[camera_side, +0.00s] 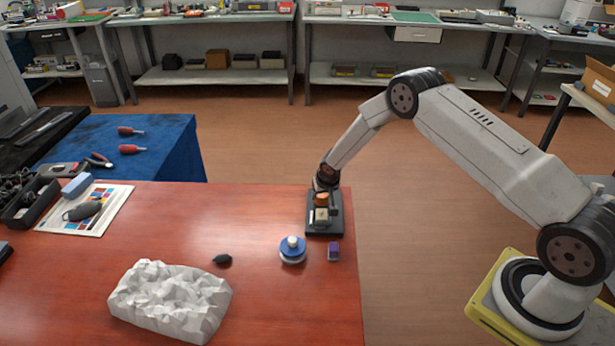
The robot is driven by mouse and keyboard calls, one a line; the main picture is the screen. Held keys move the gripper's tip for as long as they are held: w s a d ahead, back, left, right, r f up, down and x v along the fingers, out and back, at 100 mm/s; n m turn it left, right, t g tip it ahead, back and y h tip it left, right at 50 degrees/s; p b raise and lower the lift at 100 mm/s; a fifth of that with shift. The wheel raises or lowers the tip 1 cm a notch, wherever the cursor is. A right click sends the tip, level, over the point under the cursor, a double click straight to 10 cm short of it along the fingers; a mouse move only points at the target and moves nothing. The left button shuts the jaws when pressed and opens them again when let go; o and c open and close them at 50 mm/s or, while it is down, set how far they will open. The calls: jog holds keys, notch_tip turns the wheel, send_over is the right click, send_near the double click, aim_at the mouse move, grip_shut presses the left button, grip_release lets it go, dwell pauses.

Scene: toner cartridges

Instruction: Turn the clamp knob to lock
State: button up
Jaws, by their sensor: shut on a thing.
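A small dark clamp fixture (324,231) stands at the right edge of the red-brown table. A pale block (321,214) sits in it, with the orange-brown clamp knob (321,199) above. My gripper (322,190) reaches down over the fixture from behind and is shut on the clamp knob. Its fingers are dark and small here, so the exact contact is hard to see. Which way the knob is turned cannot be told.
In front of the fixture are a blue round piece with a white top (292,251) and a purple block (333,252). A small black item (222,260) and a crumpled white mass (170,300) lie to the left. The table's right edge is close.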

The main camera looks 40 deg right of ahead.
jog(key=shift+m+h, duration=0.3)
jog(key=shift+m, duration=0.6)
jog(key=shift+w+a+m+g+h, duration=0.1)
jog(key=shift+m+g+h, duration=0.3)
jog(key=shift+m, duration=0.75)
jog(key=shift+m+g+h, duration=0.3)
jog(key=shift+m+g, duration=0.2)
jog(key=shift+m, duration=0.65)
jog(key=o, duration=1.3)
jog(key=shift+r, duration=0.2)
jog(key=v, duration=0.7)
jog(key=shift+r, duration=0.2)
